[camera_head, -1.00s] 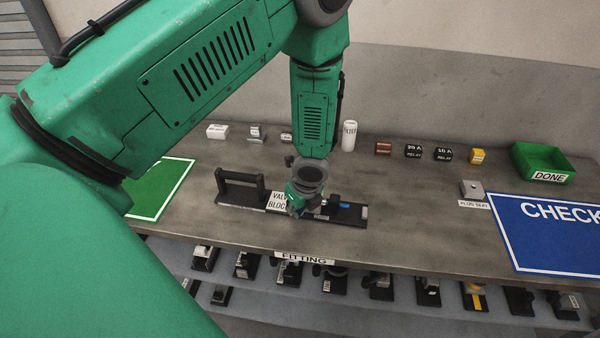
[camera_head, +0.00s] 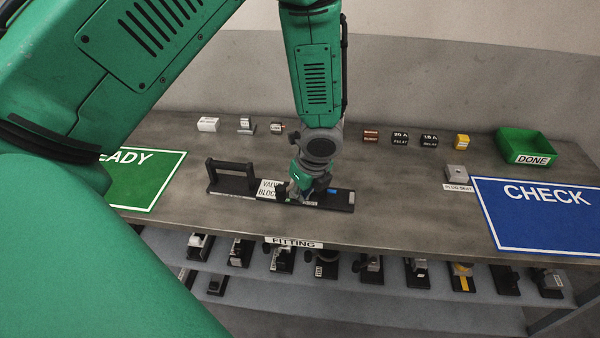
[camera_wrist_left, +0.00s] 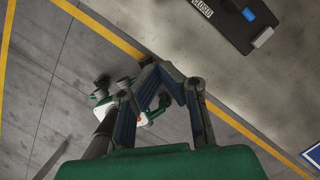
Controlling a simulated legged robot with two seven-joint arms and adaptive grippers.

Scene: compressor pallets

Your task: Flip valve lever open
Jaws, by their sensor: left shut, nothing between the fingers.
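The valve block (camera_head: 342,202) is a long dark plate on the bench with a black bar handle (camera_head: 231,166) at its left end and a white label. A small blue part (camera_head: 332,191) shows toward its right end, also in the left wrist view (camera_wrist_left: 248,14); I cannot tell if it is the lever. My left gripper (camera_head: 299,194) overlaps the block's middle in the head view and hides part of it. In the left wrist view its fingers (camera_wrist_left: 153,72) are closed together and empty, with the block apart at upper right. My right gripper is not in view.
A green READY mat (camera_head: 148,185) lies left and a blue CHECK mat (camera_head: 545,215) right. A green DONE bin (camera_head: 535,145) stands at the back right. Small relays and blocks line the back. Several fittings sit on the shelf (camera_head: 390,290) below the front edge.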

